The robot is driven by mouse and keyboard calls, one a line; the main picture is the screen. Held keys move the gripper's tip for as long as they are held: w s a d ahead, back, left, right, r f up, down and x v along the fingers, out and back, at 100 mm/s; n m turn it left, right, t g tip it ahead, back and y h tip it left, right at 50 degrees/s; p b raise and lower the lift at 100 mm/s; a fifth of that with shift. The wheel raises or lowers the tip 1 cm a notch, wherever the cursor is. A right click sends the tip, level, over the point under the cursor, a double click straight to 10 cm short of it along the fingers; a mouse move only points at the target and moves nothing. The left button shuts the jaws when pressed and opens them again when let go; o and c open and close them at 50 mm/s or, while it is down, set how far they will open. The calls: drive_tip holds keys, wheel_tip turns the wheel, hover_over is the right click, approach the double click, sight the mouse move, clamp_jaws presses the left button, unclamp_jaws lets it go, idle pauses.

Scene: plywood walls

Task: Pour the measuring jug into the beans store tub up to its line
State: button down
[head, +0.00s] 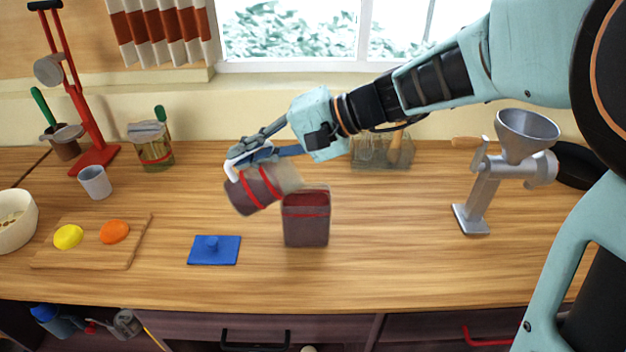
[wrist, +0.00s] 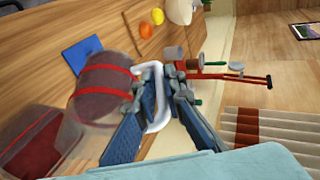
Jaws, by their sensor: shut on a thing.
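The measuring jug (head: 246,192) is a smoky see-through vessel with red bands and a white handle. It is tilted right, its mouth toward the beans store tub (head: 306,225). The tub is smoky, upright and open, with a red band near its top; its fill level is not clear. A pale blurred patch (head: 288,177) lies between the jug's mouth and the tub's rim. My gripper (head: 250,153) is shut on the jug's handle, above the counter. In the wrist view the jug (wrist: 104,90) is in the fingers, and the tub (wrist: 38,140) shows at lower left.
A board (head: 90,255) holds a yellow and an orange item. A grey cup (head: 95,182), a jar (head: 152,150) and a red stand (head: 93,160) are left; a grinder (head: 478,195) is right. The front middle counter is clear.

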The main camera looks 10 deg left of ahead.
drive_tip(key=shift+w+d+r+y, duration=0.35)
drive_tip(key=shift+d+r+y, duration=0.15)
drive_tip(key=shift+r, duration=0.05)
idle(1.2)
drive_tip(key=shift+w+d+r+m+g+y+b, duration=0.4)
drive_tip(key=shift+w+d+r+y+b, duration=0.2)
drive_tip(key=shift+d+y+b, duration=0.3)
drive_tip(key=shift+w+d+r+m+g+y+b, duration=0.3)
drive_tip(key=shift+w+d+r+m+y+b, duration=0.15)
drive_tip(key=shift+d+r+y+b, duration=0.35)
idle(4.3)
